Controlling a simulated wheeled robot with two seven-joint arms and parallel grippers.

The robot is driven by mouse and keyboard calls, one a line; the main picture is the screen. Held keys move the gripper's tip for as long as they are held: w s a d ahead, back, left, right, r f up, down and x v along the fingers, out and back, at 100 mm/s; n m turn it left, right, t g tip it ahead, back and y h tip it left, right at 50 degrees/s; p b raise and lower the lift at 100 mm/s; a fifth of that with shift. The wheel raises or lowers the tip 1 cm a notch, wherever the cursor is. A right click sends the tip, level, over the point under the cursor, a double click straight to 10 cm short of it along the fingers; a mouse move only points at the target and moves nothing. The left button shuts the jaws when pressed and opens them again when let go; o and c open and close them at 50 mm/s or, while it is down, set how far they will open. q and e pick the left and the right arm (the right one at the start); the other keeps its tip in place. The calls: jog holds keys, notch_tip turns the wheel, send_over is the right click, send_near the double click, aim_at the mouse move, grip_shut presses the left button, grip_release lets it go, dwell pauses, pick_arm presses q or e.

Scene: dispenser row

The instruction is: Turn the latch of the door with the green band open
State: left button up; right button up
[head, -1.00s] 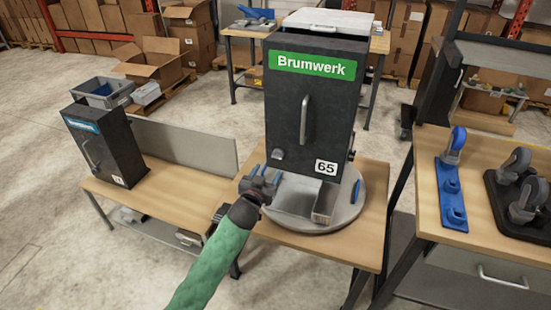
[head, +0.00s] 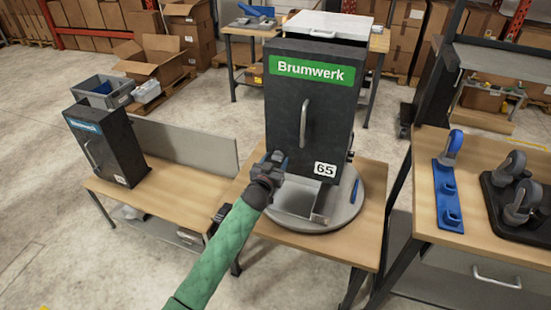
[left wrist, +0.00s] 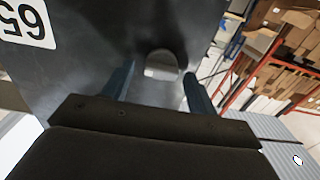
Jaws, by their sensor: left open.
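The black dispenser (head: 335,115) with the green "Brumwerk" band (head: 312,69) and a "65" label stands on a round grey plate (head: 348,208). Its door has an upright grey bar handle (head: 304,124). The round latch knob low on the door is hidden behind my gripper in the head view. In the left wrist view the latch (left wrist: 163,64) shows between my two fingers. My left gripper (head: 277,158) is open, close in front of the latch, one finger on each side. I cannot tell whether the fingers touch it. My right gripper is not in view.
A metal tray (head: 300,202) juts out below the door, and a blue pen-like item (head: 355,190) lies on the plate. A second black dispenser with a blue band (head: 100,148) stands on the left bench. A bench with blue and black caster parts (head: 452,205) is at right.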

pick_arm(q)
jog(key=shift+w, duration=0.15)
jog(key=shift+c, duration=0.5)
jog(key=c, duration=0.9)
